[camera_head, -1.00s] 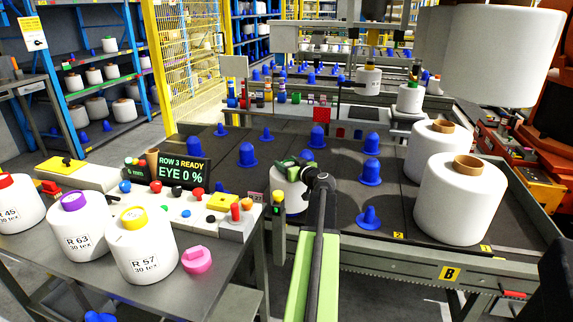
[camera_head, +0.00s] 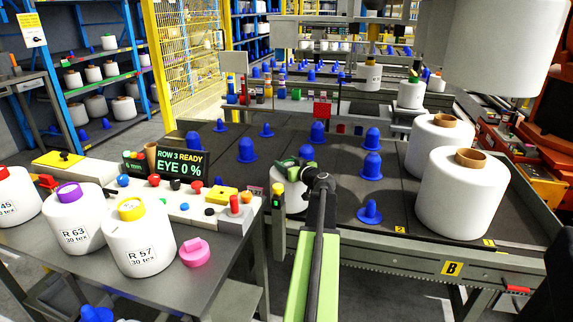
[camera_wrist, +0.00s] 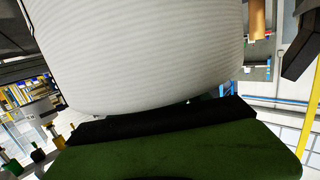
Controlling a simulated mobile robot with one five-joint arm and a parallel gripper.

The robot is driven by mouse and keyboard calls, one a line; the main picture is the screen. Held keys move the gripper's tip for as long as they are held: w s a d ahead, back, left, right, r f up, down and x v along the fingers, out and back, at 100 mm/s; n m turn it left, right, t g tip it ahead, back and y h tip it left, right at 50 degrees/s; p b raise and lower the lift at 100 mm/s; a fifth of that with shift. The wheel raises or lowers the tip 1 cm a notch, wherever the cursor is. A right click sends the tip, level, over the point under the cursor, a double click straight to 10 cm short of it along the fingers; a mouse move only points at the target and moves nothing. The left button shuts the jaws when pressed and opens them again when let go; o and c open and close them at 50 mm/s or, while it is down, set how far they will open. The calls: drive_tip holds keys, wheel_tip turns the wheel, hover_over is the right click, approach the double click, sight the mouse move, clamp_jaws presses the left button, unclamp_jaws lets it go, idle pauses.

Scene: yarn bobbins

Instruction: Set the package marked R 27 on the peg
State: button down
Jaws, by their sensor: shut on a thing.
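My gripper (camera_head: 304,172) is shut on a white yarn package (camera_head: 288,188) in the middle of the head view. My arm hides part of it, and I cannot read a mark on it. In the wrist view the held package (camera_wrist: 150,55) fills the upper part, its ribbed white side close above a dark and green jaw. Blue pegs stand on the dark table (camera_head: 285,145) ahead. One peg (camera_head: 369,211) is right of my gripper, another (camera_head: 371,165) is behind that, and one (camera_head: 246,151) is to the left. Which peg the task means, I cannot tell.
Packages R 63 (camera_head: 78,222) and R 57 (camera_head: 138,238) stand on the left bench beside a pink knob (camera_head: 194,253). A panel (camera_head: 181,163) reads ROW 3 READY, EYE 0 %. Two large white packages (camera_head: 462,200) stand at the table's right. Another hangs at upper right (camera_head: 500,45).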

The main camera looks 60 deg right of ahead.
drive_tip(key=shift+f, duration=0.15)
drive_tip(key=shift+c, duration=2.1)
unclamp_jaws()
drive_tip(key=shift+s, duration=0.1)
drive_tip(key=p+v, duration=0.2)
drive_tip(key=v, duration=1.5)
drive_tip(key=shift+s, duration=0.2)
drive_tip(key=shift+f, duration=0.1)
